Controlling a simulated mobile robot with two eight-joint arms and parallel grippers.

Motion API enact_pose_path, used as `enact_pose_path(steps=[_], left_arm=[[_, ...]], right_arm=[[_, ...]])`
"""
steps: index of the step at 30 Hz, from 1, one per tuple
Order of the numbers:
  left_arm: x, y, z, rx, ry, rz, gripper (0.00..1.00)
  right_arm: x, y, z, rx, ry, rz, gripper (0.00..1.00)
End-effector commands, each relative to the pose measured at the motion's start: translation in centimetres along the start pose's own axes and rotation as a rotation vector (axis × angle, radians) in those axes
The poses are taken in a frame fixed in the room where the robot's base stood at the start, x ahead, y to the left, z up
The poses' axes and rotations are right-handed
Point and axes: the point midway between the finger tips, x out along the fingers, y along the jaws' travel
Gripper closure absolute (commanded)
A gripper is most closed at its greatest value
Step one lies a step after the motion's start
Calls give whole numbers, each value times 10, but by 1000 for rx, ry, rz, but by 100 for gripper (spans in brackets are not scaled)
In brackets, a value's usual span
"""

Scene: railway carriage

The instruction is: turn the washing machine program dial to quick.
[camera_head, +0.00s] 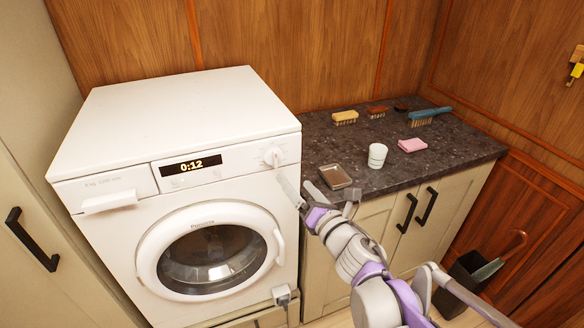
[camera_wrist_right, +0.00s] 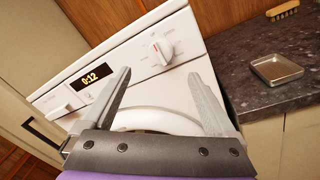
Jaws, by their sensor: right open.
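The white washing machine (camera_head: 215,120) stands at the left of the head view, with its round door shut. Its program dial (camera_head: 273,156) is a white knob at the upper right of the front panel; it also shows in the right wrist view (camera_wrist_right: 162,48) with a red mark. The display (camera_head: 191,166) reads 0:12. My right gripper (camera_head: 296,188) is open and empty, just below and to the right of the dial, apart from it. In the right wrist view its two fingers are spread wide, with the dial beyond and between them. My left gripper is not in view.
A dark countertop (camera_head: 455,150) on the right bears a metal tray (camera_head: 335,176), a white cup (camera_head: 377,155), a pink sponge (camera_head: 412,145) and several brushes. The detergent drawer (camera_head: 110,200) is at the panel's left. A dark bin (camera_head: 465,280) stands on the floor at right.

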Motion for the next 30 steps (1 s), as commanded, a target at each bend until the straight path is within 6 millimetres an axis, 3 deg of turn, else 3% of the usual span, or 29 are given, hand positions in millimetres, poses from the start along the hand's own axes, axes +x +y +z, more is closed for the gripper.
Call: enact_pose_path(steps=[5,18,30], left_arm=[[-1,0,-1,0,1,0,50],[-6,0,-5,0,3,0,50],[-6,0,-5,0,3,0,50]], right_arm=[[20,1,0,-4,2,3,8],[95,1,1,-3,1,1,8],[107,0,0,-2,0,0,8]])
